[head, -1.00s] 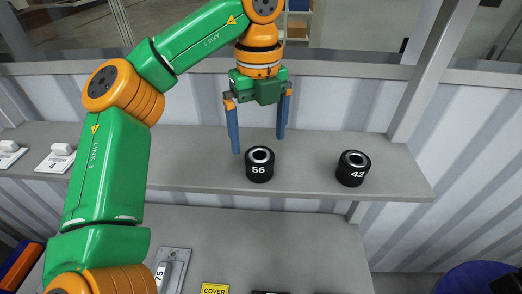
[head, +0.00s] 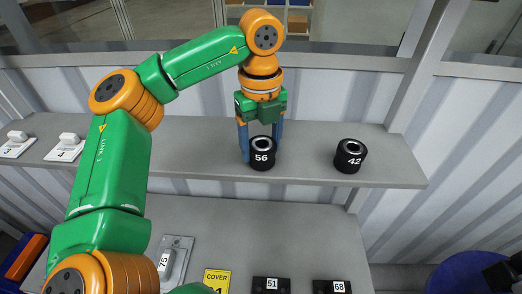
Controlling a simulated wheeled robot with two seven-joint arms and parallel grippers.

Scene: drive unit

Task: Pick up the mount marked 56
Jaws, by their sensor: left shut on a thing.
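The mount marked 56 (head: 262,157) is a black cylinder with a pale metal ring on top and a white number on its front. It stands upright on the grey shelf (head: 205,165). My left gripper (head: 262,152) points down over it, its blue fingers shut on the mount from the left and right sides. The mount looks still in place on the shelf. My right gripper is not in view.
A similar mount marked 42 (head: 350,156) stands to the right on the shelf. White parts marked 4 (head: 66,147) and 3 (head: 15,145) lie at the shelf's left. Below are a yellow cover label (head: 217,277) and black blocks marked 51 (head: 271,285) and 68 (head: 333,287).

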